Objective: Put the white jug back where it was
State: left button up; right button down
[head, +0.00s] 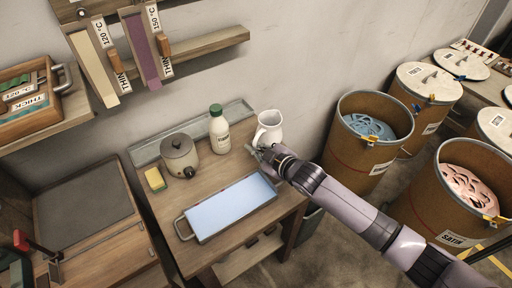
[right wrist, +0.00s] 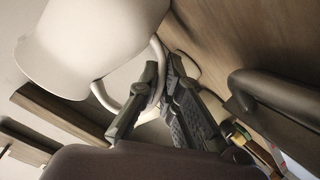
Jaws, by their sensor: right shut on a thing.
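The white jug (head: 268,127) is upright at the back right of the small wooden table (head: 158,204), beside the right end of the grey rail. My right gripper (head: 262,153) reaches in from the right and is at the jug's near side. In the right wrist view the jug (right wrist: 92,40) fills the upper left, and my right gripper's fingers (right wrist: 160,88) are shut on its curved handle (right wrist: 155,72). I cannot tell whether the jug's base touches the table. My left gripper is not in view.
A blue-filled tray (head: 228,208) with handles lies in front of the jug. A white bottle with green cap (head: 219,132), a grey-lidded pot (head: 180,157) and a yellow sponge (head: 155,179) stand to the left. Large brown drums (head: 352,150) stand right of the table.

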jog(key=shift+r, duration=0.1)
jog(key=c, duration=1.8)
grip_release()
jog(key=v, duration=1.2)
